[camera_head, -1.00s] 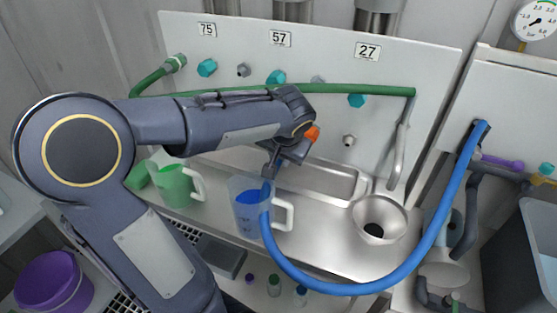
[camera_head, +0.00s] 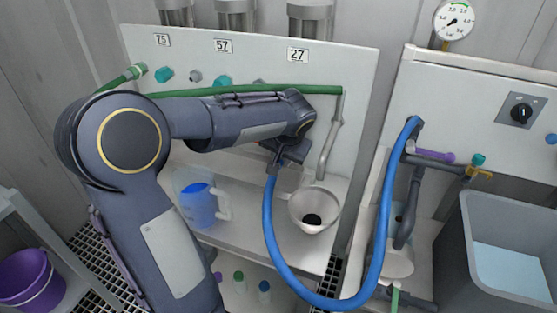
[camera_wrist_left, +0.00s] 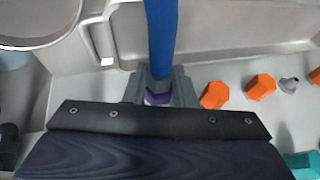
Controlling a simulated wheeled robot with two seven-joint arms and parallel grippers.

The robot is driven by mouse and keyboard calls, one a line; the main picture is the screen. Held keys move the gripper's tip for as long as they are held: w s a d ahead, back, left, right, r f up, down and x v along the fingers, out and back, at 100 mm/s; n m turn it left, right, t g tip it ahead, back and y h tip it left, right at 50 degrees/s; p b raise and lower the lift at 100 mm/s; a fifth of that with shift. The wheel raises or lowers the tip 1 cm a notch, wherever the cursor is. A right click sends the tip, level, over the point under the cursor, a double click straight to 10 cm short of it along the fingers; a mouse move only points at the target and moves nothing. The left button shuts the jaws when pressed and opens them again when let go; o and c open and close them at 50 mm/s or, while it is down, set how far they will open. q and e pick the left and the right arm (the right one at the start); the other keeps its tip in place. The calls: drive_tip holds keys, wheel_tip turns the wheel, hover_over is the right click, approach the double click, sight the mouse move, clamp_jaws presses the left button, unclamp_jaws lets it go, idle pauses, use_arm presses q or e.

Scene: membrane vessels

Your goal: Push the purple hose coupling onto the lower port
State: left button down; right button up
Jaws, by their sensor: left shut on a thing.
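My left gripper (camera_head: 280,162) is in front of the lower part of the white panel, under the 27 label. It is shut on the purple hose coupling (camera_wrist_left: 157,98), which shows between the fingers in the left wrist view. The blue hose (camera_head: 270,225) hangs from the gripper, loops down and rises to a pipe at right. In the left wrist view, a small grey port (camera_wrist_left: 288,85) stands among orange caps (camera_wrist_left: 260,87), to the right of the fingers and apart from them. I cannot tell which port is the lower one; my arm hides much of the panel. My right gripper is not in view.
A steel funnel (camera_head: 314,218) and a clear jug with blue liquid (camera_head: 199,205) stand below the gripper. A green hose (camera_head: 240,91) crosses the panel above my arm. A grey tank (camera_head: 490,240) stands at right and a purple bucket (camera_head: 30,280) at lower left.

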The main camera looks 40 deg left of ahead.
use_arm(q)
drive_tip(key=shift+w+a, duration=0.15)
drive_tip(key=shift+w, duration=0.25)
drive_tip(key=shift+w+a+p, duration=0.15)
drive_tip(key=shift+w+a, duration=0.05)
drive_tip(key=shift+w, duration=0.35)
drive_tip(key=shift+w+a+p, duration=0.15)
drive_tip(key=shift+w, duration=0.4)
idle(0.4)
drive_tip(key=c, duration=1.1)
unclamp_jaws()
